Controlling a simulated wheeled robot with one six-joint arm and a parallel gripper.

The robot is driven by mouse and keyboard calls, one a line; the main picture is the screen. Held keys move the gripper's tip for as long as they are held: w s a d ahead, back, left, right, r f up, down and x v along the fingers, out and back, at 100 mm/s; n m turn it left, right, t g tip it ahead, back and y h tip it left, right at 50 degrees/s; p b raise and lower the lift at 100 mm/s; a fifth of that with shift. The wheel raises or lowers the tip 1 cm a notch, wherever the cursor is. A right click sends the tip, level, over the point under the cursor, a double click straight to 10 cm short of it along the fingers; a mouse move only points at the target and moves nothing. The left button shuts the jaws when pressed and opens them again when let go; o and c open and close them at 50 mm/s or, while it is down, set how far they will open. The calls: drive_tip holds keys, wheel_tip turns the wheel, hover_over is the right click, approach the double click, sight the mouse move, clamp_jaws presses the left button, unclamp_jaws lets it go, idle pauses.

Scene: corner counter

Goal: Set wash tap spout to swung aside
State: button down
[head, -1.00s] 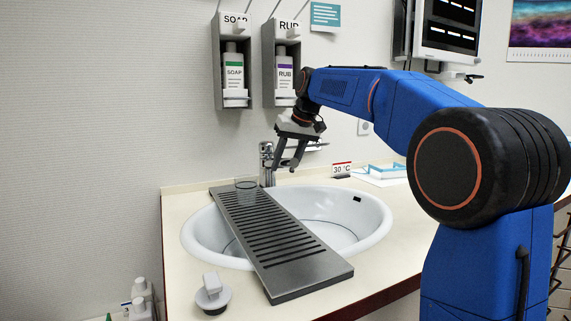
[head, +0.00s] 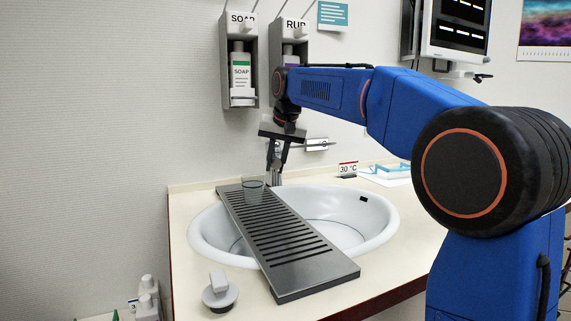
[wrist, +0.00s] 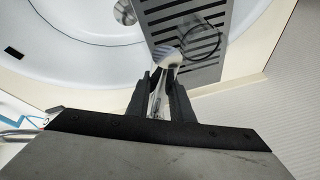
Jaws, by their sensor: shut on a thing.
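The wash tap (head: 276,178) stands at the back rim of the sink, mostly hidden behind my gripper in the head view. Its chrome spout (wrist: 168,58) shows in the wrist view, with its rounded end at the edge of the slotted grey board. My gripper (head: 276,160) points down at the tap. In the wrist view my gripper (wrist: 161,95) has its two dark fingers shut on the spout, one on each side.
The slotted board (head: 300,270) lies across the white basin (head: 385,225), with a clear glass (head: 253,189) on its back end. A stopper (head: 219,295) lies at front left. Soap (head: 240,75) and rub dispensers hang behind. A chrome lever (head: 315,146) sticks out right of my gripper.

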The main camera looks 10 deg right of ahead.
drive_tip(key=shift+w+a+m+h, duration=0.3)
drive_tip(key=shift+a+m, duration=0.4)
drive_tip(key=shift+a, duration=0.15)
drive_tip(key=shift+w+a+m+h, duration=0.3)
drive_tip(key=shift+a+m, duration=0.4)
drive_tip(key=shift+a, duration=0.15)
drive_tip(key=shift+w+a+m+h, duration=0.3)
drive_tip(key=shift+a+m, duration=0.4)
drive_tip(key=shift+a, duration=0.15)
drive_tip(key=c, duration=1.6)
unclamp_jaws()
drive_tip(key=shift+a, duration=0.15)
drive_tip(key=shift+o, duration=0.2)
drive_tip(key=shift+r, duration=0.1)
drive_tip(key=d+v, duration=0.1)
drive_tip(key=v, duration=1.6)
drive_tip(key=shift+a, duration=0.5)
drive_tip(key=shift+s, duration=0.25)
